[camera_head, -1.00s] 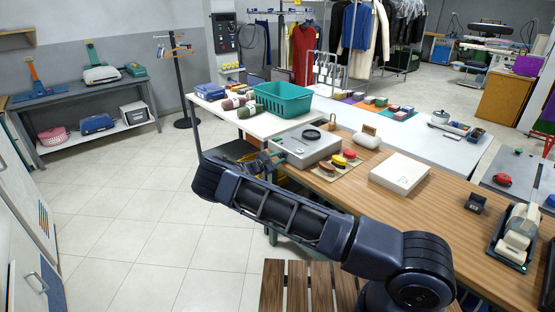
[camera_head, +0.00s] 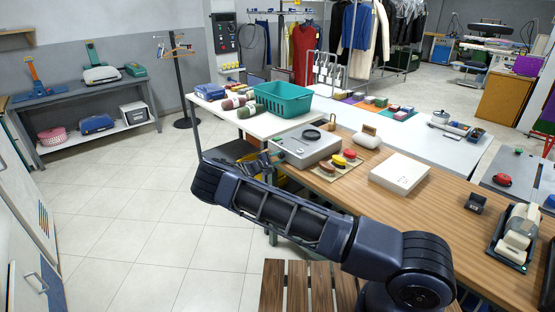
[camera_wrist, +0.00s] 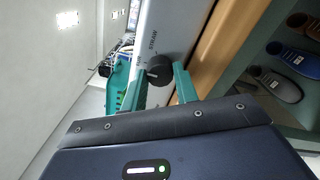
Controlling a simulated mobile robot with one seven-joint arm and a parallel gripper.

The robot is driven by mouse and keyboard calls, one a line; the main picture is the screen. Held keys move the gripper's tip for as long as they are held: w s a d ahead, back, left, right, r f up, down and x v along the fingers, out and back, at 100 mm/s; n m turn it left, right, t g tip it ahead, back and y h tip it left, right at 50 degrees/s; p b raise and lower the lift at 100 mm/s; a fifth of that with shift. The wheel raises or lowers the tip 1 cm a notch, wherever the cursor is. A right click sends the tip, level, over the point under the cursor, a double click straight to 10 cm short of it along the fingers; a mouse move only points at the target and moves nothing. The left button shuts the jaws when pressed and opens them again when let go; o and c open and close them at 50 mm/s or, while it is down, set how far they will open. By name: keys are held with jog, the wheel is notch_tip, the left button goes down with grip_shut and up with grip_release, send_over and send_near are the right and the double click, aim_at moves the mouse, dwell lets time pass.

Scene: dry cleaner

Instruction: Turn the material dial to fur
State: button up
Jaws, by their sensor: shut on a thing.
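The grey machine (camera_head: 318,153) sits at the near left end of the wooden counter, with a dark ring on top. In the wrist view its pale front panel (camera_wrist: 170,25) carries the black material dial (camera_wrist: 161,68). A white pointer mark on the dial points left in the picture.
A mat with colored brush-like items (camera_head: 341,164) and a white box (camera_head: 399,173) lie on the wooden counter (camera_head: 440,194). A green basket (camera_head: 283,99) stands behind the machine. A slatted wooden bench (camera_head: 308,285) is below. The floor at left is clear.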

jog(key=o, duration=1)
jog(key=shift+c, duration=0.2)
